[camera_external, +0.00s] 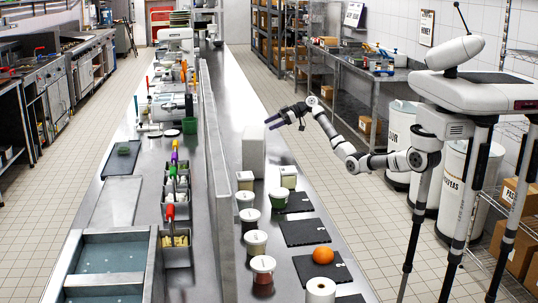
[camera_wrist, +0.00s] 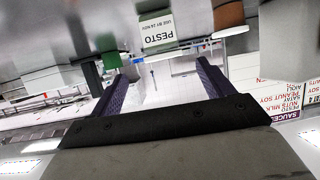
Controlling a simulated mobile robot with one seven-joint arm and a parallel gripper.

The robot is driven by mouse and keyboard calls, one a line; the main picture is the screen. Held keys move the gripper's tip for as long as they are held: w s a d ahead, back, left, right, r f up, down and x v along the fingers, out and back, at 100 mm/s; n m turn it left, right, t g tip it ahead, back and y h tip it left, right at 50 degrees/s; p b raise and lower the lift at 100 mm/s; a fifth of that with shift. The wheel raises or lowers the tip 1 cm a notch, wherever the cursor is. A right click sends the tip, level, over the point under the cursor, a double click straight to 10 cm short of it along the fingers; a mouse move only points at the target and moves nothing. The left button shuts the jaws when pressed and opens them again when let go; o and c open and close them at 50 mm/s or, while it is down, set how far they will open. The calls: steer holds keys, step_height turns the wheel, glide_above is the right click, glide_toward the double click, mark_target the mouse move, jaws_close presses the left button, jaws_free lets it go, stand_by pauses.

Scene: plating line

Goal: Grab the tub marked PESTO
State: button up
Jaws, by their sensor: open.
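The tub marked PESTO (camera_wrist: 157,28) shows at the top middle of the wrist view, its white label upside down. It lies beyond my fingertips, apart from them, roughly centred between them. My gripper (camera_wrist: 158,68) has its two dark fingers spread, with nothing between them. In the external view my gripper (camera_external: 274,122) is in the air at the far right side of the counter, above and beyond the row of tubs. Tub labels are too small to read there, so I cannot be sure which tub is the PESTO one.
In the wrist view a green thing (camera_wrist: 87,76) is left of the PESTO tub and a brown one (camera_wrist: 228,14) right. In the external view several lidded tubs (camera_external: 256,243), dark slabs (camera_external: 306,232) and an orange (camera_external: 323,255) stand on the counter. A white block (camera_external: 253,153) stands beyond them.

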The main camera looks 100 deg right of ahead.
steer(key=x, duration=0.3)
steer(key=shift+w+p, duration=0.3)
steer(key=shift+w, duration=0.05)
steer(key=x, duration=0.1)
steer(key=p+x, duration=0.1)
steer(key=x, duration=0.1)
steer(key=p+x, duration=0.1)
steer(key=shift+w+a+r, duration=0.25)
steer(key=shift+w+a, duration=0.05)
steer(key=shift+w, duration=0.2)
steer(key=shift+w+f, duration=0.3)
steer(key=shift+w, duration=0.05)
steer(key=c, duration=1.2)
steer(key=shift+o, duration=0.2)
steer(key=shift+r, duration=0.1)
